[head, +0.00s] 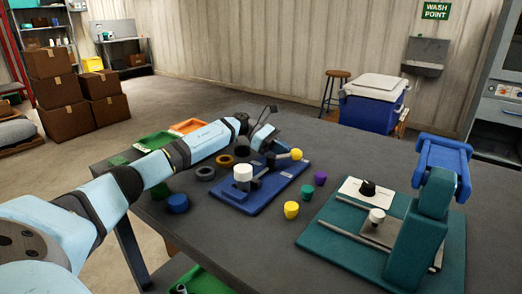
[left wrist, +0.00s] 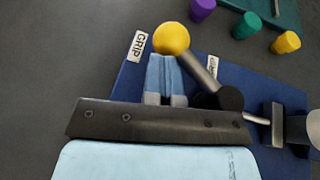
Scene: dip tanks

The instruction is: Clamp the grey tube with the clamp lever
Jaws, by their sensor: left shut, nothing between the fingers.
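The clamp stands on a blue base plate (head: 240,200). Its dark lever ends in a yellow ball (head: 296,154), which also shows in the left wrist view (left wrist: 171,38). The lever slants low over the plate. A pale cylinder (head: 242,172), probably the grey tube, stands upright at the clamp's other end; it shows partly at the right edge of the left wrist view (left wrist: 313,128). My left gripper (head: 268,140) is shut and empty beside the lever. Its blue fingertips (left wrist: 163,62) appear just below the ball; whether they touch it is unclear. My right gripper is not in view.
A teal fixture (head: 428,225) with a blue handle stands to the right. Yellow (head: 291,210), green (head: 307,192) and purple (head: 320,178) pieces lie between. The table's front middle is clear.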

